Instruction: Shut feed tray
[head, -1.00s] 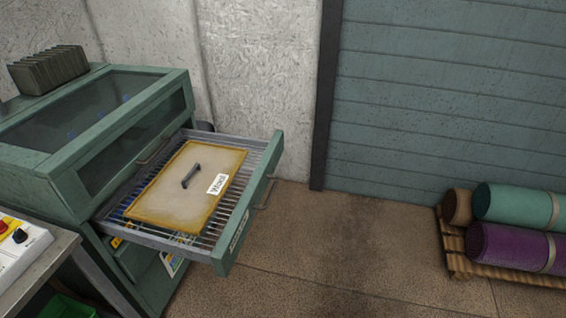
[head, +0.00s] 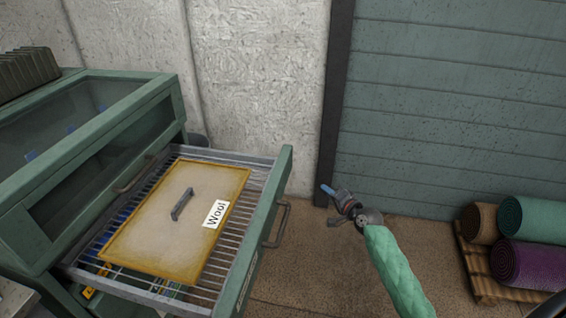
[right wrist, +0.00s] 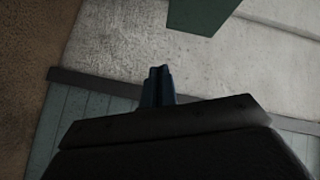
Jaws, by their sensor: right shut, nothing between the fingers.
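The feed tray (head: 262,225) is a green-fronted drawer with a wire rack, pulled out of the green machine (head: 85,150). A yellow-framed panel (head: 165,240) with a dark handle and a "Wool" label lies on the rack. A grey bar handle (head: 281,224) is on the tray's front. My right gripper (head: 324,188) is shut and empty, in the air to the right of the tray front and apart from it. In the right wrist view the blue fingers (right wrist: 158,75) are together, with a green part (right wrist: 200,12) above them. My left gripper is out of view.
Rolled rugs (head: 530,225) lie on a wooden pallet (head: 478,268) at the right. A pale wall (head: 250,70) and green boarding (head: 450,100) stand behind. The brown floor (head: 330,280) between tray and pallet is clear apart from my arm above it.

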